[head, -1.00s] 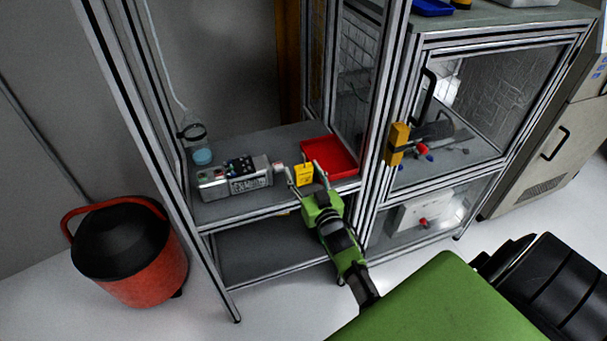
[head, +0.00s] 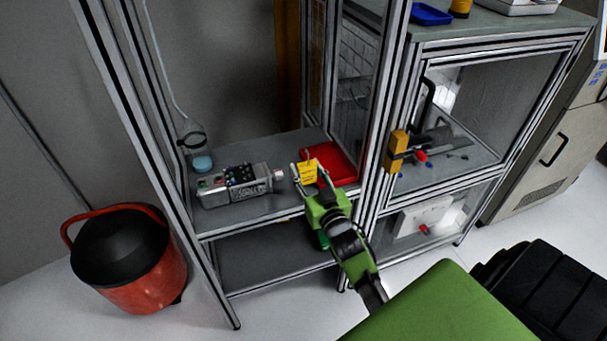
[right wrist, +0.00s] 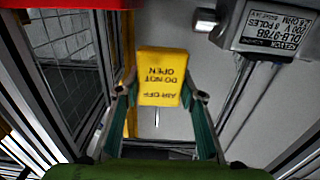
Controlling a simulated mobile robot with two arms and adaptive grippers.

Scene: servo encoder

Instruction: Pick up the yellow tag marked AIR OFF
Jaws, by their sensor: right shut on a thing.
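The yellow tag (head: 307,172) is between the fingertips of my right gripper (head: 309,176), above the grey shelf, with the red tray behind it. In the right wrist view the tag (right wrist: 161,77) faces the camera, its lettering AIR OFF, DO NOT OPEN upside down. The fingers of my right gripper (right wrist: 163,92) press on its two side edges, and a grey gap shows below it. My left gripper is not in view.
A grey servo unit (head: 235,186) with a label sits left of the gripper on the shelf. The red tray (head: 344,165) lies right. Metal frame posts (head: 384,150) stand close on the right. A red bin (head: 130,270) stands on the floor.

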